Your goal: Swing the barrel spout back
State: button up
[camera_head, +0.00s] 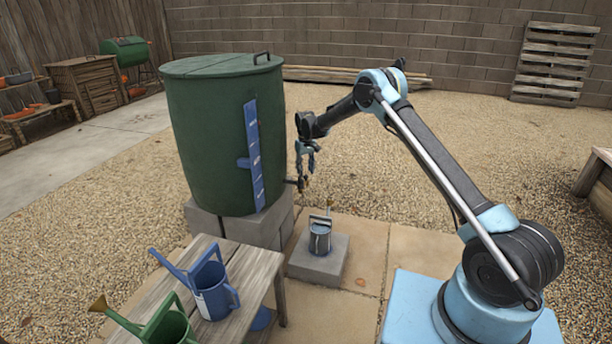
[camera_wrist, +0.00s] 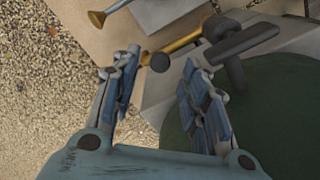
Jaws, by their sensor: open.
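The green barrel (camera_head: 222,130) stands on concrete blocks, with a blue marked strip on its side. In the head view the spout (camera_head: 293,182) is small and dark. My gripper (camera_head: 306,148) hangs just above it, beside the barrel. In the wrist view my gripper (camera_wrist: 163,62) is open, with the knob between its fingertips; contact is unclear.
A small metal can (camera_head: 320,240) stands on a low concrete block (camera_head: 320,268) below my gripper. A wooden bench (camera_head: 255,275) at front left holds a blue watering can (camera_head: 212,290) and a green one (camera_head: 168,325).

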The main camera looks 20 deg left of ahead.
notch_tip(320, 180, up, 9)
dwell(0.3)
jog(key=shift+d+r, duration=0.1)
dwell(0.4)
